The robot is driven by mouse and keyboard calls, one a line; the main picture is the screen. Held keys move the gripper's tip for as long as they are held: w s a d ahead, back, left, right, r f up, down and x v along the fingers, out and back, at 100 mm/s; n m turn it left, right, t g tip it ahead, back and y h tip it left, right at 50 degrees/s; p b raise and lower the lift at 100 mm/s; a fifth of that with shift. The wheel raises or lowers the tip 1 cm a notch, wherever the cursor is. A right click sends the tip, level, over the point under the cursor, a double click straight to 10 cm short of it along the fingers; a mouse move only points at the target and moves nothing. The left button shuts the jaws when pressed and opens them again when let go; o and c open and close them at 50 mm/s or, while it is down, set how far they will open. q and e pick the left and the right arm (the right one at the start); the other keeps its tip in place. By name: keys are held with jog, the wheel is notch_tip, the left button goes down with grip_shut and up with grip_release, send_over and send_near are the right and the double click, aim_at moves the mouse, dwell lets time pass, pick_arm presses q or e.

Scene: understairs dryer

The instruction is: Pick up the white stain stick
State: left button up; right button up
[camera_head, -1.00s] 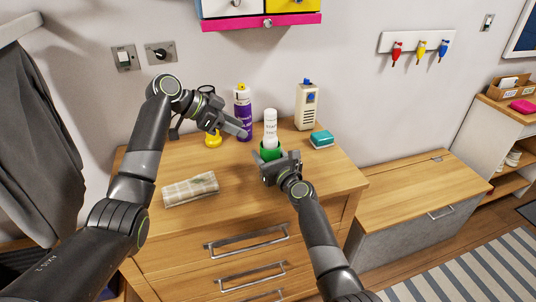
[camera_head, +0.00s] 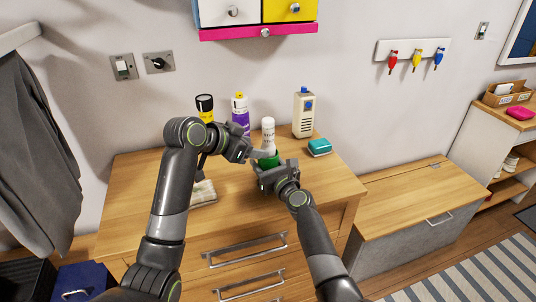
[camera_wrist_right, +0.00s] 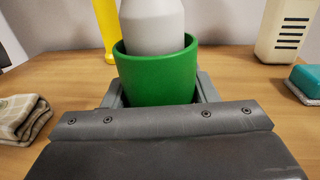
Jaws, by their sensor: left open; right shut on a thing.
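The white stain stick (camera_head: 268,131) stands upright in a green cup (camera_head: 270,160) on the dresser top. In the right wrist view the lower part of the stick (camera_wrist_right: 152,25) sits inside the cup (camera_wrist_right: 155,72), and its top is cut off. My right gripper (camera_head: 272,170) is shut on the green cup, with a finger on each side.
A purple spray can (camera_head: 240,113) and a black and yellow bottle (camera_head: 205,108) stand behind my left gripper. A beige bottle (camera_head: 303,113) and a teal sponge (camera_head: 319,147) are to the right. A folded cloth (camera_head: 203,192) lies at left, partly hidden. The dresser's front right (camera_head: 335,182) is clear.

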aim_at(265, 136)
pick_arm(q)
jog(key=s+r+n+t+y, duration=0.1)
jog(key=s+r+n+t, duration=0.2)
jog(key=s+n+t, duration=0.1)
jog(key=shift+y, duration=0.3)
jog(key=x, duration=0.4)
jog(key=a+x, duration=0.1)
jog(key=x, duration=0.1)
jog(key=shift+w+d, duration=0.1)
jog(key=shift+w, duration=0.3)
jog(key=shift+r+x, duration=0.1)
jog(key=shift+x, duration=1.3)
jog(key=shift+r+x, duration=0.15)
jog(key=shift+x, duration=1.2)
jog(key=shift+w, duration=0.1)
grip_shut()
